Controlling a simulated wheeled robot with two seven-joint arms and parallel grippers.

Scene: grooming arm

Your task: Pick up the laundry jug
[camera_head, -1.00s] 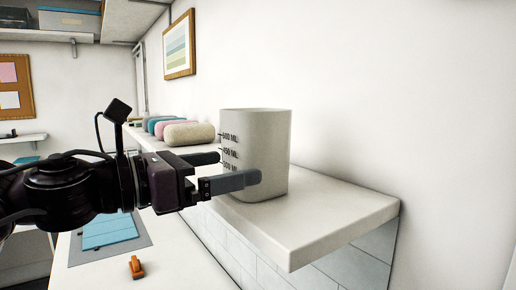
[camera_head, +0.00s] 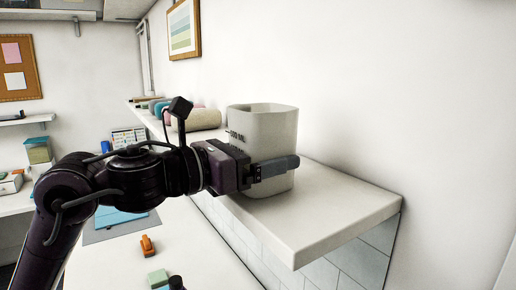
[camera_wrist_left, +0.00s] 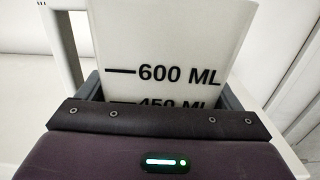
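The laundry jug (camera_head: 262,125) is a pale grey container with millilitre marks, upright on the white shelf. My left gripper (camera_head: 268,165) is level with its middle, one finger across the near side. The far finger is hidden behind the jug. In the left wrist view the jug (camera_wrist_left: 170,40) sits between the two fingers (camera_wrist_left: 163,95), with the 600 ML mark facing the palm. The jug fills nearly all of the gap; I cannot tell whether both fingers press on it. My right gripper is not in view.
The white shelf (camera_head: 325,215) has free room in front of the jug, and the wall is behind it. Rolled towels (camera_head: 203,119) lie farther back. An orange item (camera_head: 147,246) and a green block (camera_head: 158,278) are on the lower counter (camera_head: 200,262).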

